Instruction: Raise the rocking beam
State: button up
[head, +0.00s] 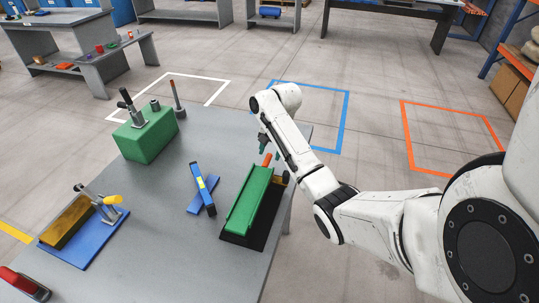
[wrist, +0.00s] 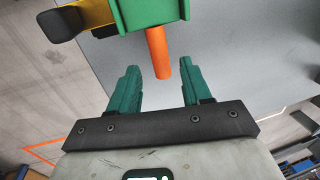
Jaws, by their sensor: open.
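A long green beam (head: 249,203) lies on a black base at the right of the grey table; it is probably the rocking beam. An orange peg (head: 266,160) sticks out of its far end. In the wrist view the green end (wrist: 155,14) is at the top and the orange peg (wrist: 158,50) points toward my gripper (wrist: 161,72). My gripper is open, with one green finger on each side of the peg's tip and visible gaps. In the head view my gripper (head: 266,146) is just beyond the peg, partly hidden by my arm.
A yellow piece with a black end (wrist: 62,22) is beside the green end. A blue bar with a yellow patch (head: 203,188), a green block with levers (head: 148,137) and a blue-based clamp (head: 90,240) stand left. A red-topped object (head: 22,282) is near-left.

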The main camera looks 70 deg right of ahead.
jog(key=shift+w+f, duration=0.15)
jog(key=shift+f, duration=0.5)
jog(key=shift+w+f, duration=0.15)
jog(key=shift+f, duration=0.45)
jog(key=shift+c, duration=0.2)
grip_shut()
